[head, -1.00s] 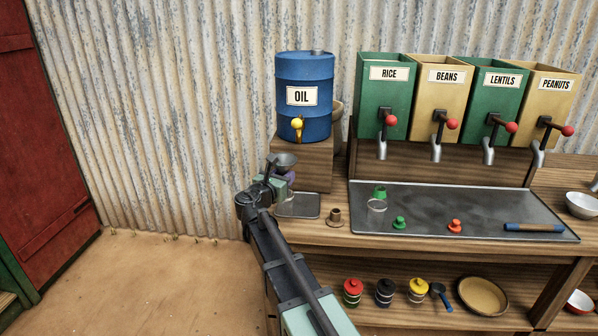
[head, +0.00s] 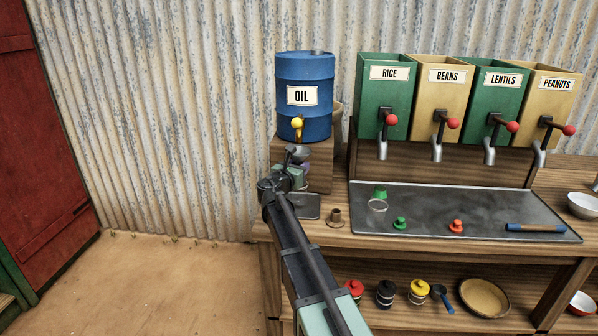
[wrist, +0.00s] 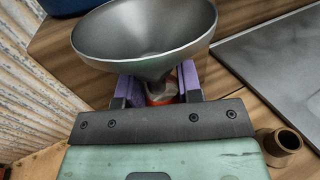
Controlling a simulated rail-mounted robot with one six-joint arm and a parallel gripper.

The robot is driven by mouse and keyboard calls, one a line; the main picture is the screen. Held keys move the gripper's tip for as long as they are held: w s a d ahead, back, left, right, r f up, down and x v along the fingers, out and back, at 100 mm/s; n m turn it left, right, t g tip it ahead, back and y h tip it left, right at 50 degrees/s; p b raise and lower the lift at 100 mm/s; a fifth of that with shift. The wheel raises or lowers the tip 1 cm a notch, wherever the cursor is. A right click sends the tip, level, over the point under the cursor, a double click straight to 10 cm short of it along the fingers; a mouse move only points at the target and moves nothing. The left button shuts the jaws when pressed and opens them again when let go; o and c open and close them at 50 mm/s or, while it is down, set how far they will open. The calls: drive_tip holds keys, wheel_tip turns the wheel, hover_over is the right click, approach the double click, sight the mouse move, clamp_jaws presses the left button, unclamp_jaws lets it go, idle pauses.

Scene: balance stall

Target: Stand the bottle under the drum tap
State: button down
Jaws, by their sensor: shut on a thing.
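The blue oil drum (head: 305,75) stands on a wooden block, and its yellow-handled tap (head: 297,125) faces the front. A grey metal funnel (head: 298,153) shows just below the tap, above my gripper (head: 294,172). In the wrist view the funnel (wrist: 145,32) sits mouth up over a small reddish part, apparently the bottle's neck (wrist: 160,95), between the purple pads of my gripper (wrist: 160,88). The jaws are shut on it. The bottle's body is hidden behind my gripper, so I cannot tell whether its base touches anything.
A grey plate (head: 306,207) lies on the bench below the drum, partly behind my arm. A brown fitting (head: 335,217) stands right of it. A large metal tray (head: 480,212) with coloured caps lies farther right, under the hoppers. Shelf jars stand below.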

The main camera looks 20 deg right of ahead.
drive_tip(key=shift+f, duration=0.25)
drive_tip(key=shift+f, duration=0.15)
drive_tip(key=c, duration=0.8)
unclamp_jaws()
drive_tip(key=shift+r, duration=0.35)
drive_tip(key=v, duration=1.2)
drive_tip(key=shift+f, duration=0.1)
